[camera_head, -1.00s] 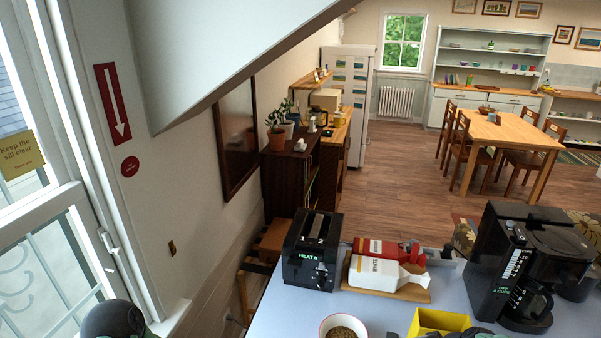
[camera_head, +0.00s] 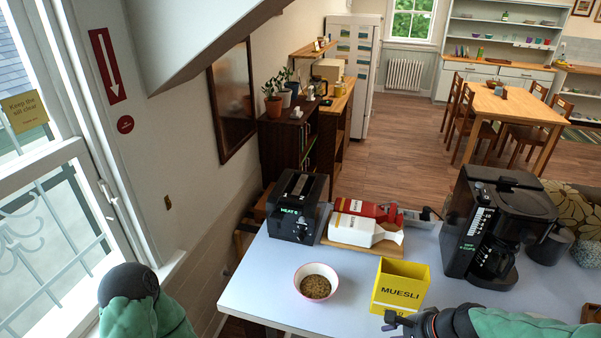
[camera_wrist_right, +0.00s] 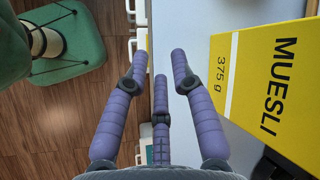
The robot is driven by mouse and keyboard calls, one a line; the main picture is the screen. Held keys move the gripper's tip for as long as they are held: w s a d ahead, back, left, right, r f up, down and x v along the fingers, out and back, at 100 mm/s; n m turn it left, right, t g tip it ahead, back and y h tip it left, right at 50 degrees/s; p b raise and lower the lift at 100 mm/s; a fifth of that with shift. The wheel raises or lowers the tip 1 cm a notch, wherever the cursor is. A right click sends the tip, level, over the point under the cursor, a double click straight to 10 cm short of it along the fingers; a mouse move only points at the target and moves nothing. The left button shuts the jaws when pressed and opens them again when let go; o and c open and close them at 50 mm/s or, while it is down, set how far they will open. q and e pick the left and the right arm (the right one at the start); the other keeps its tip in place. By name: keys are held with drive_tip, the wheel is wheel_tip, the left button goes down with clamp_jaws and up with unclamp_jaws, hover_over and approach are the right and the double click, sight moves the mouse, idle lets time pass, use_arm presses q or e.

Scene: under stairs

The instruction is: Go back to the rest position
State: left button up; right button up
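My right gripper (camera_wrist_right: 162,66) is open and empty in the right wrist view, its purple fingers spread beside the table edge. In the head view it (camera_head: 402,322) shows only partly at the bottom, just in front of the yellow muesli box (camera_head: 399,285). The box stands upright and open-topped on the table. In the right wrist view it (camera_wrist_right: 270,85) lies to the right, apart from the fingers. My left arm shows at the bottom left of the head view; its gripper is out of frame.
The pale table (camera_head: 270,262) holds a bowl of brown cereal (camera_head: 316,282), a black toaster (camera_head: 296,206), white and red packs on a board (camera_head: 367,230) and a coffee maker (camera_head: 495,225). A window (camera_head: 50,190) borders the left. Open floor (camera_head: 400,150) lies behind the table.

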drive_tip(key=s+a+f+n+g, duration=0.1)
drive_tip(key=s+a+f+n, duration=0.3)
drive_tip(key=f, duration=0.5)
drive_tip(key=s+a+f+n+g+h, duration=0.1)
drive_tip(key=s+a+f+n, duration=0.2)
drive_tip(key=f, duration=0.6)
drive_tip(key=s+a+f+n+g, duration=0.1)
drive_tip(key=s+a+f+n, duration=0.3)
drive_tip(key=f, duration=0.5)
drive_tip(key=shift+s+a+n+g+h+b, duration=0.3)
drive_tip(key=shift+s+a+g+b, duration=0.1)
drive_tip(key=shift+s+a, duration=0.2)
drive_tip(key=shift+f, duration=0.1)
